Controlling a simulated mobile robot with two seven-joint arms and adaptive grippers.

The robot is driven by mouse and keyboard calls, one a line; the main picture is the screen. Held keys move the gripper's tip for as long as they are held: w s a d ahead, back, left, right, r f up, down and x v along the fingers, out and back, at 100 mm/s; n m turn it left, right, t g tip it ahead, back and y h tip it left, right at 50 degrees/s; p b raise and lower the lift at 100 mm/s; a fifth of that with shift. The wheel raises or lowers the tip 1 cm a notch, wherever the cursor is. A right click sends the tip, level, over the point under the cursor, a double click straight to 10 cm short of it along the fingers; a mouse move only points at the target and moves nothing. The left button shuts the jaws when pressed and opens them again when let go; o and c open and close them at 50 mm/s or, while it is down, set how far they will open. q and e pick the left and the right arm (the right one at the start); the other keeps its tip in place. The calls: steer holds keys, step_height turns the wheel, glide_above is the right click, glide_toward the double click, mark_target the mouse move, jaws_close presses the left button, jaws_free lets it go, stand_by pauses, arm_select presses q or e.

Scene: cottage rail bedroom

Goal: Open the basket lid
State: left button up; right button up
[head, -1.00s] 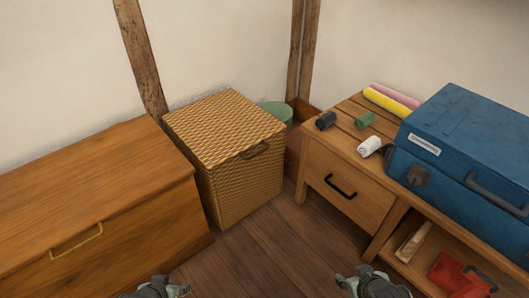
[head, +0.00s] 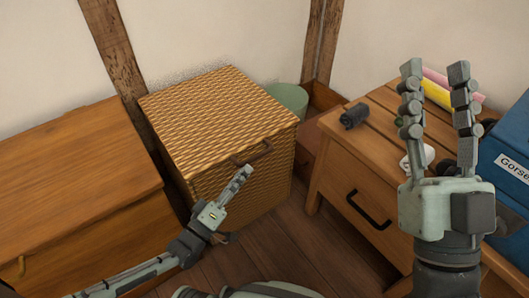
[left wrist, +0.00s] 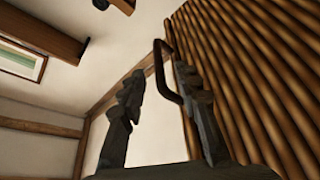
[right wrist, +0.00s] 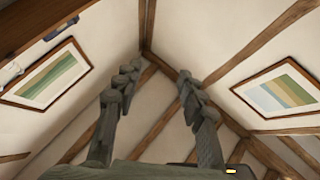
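The woven wicker basket (head: 205,112) stands in the corner with its flat lid shut. A dark loop handle (head: 253,152) is at the top of its front side. My left gripper (head: 246,170) is just in front of the handle, fingers pointing up towards it. In the left wrist view my left gripper (left wrist: 158,82) is open, with the handle (left wrist: 170,75) near the right fingertip and the basket's ribbed side (left wrist: 240,85) to the right. I cannot tell whether they touch. My right gripper (head: 435,72) is raised, open and empty; it also shows open in the right wrist view (right wrist: 157,75).
A wooden chest (head: 75,195) stands left of the basket. A green bin (head: 288,97) is behind the basket. Floor in front is clear.

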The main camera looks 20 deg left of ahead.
mark_target(256, 157)
arm_select(q)
steer(key=x, duration=0.6)
steer(key=shift+w+d+r+b, duration=0.15)
steer(key=shift+w+b, duration=0.15)
jaws_close()
